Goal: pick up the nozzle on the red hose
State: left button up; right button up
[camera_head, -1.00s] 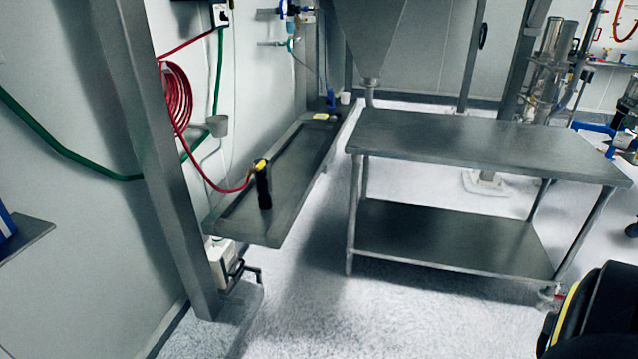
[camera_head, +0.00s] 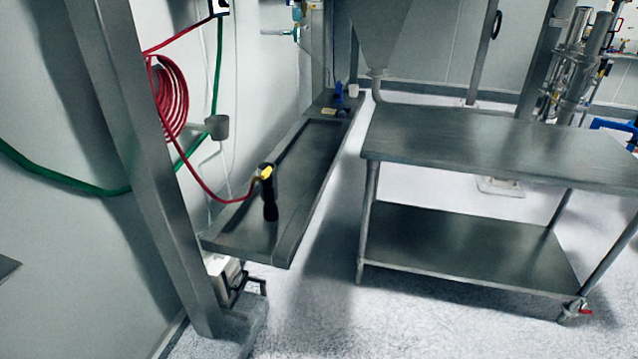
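The nozzle (camera_head: 269,192) is black with a yellow collar near its top. It stands upright on the near part of a long, narrow metal shelf (camera_head: 285,232) along the left wall. The red hose (camera_head: 213,196) runs from the nozzle's top to a red coil (camera_head: 171,100) hanging on the wall. Neither of my grippers is in view.
A two-tier steel table (camera_head: 500,150) stands right of the shelf, with a floor gap between them. A thick metal post (camera_head: 150,170) rises at the left, near the shelf's near end. A hopper (camera_head: 377,35) hangs behind. The floor (camera_head: 330,310) in front is clear.

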aim_at(270, 210)
jog(key=z, duration=0.05)
jog(key=i, duration=1)
jog(key=u, duration=0.45)
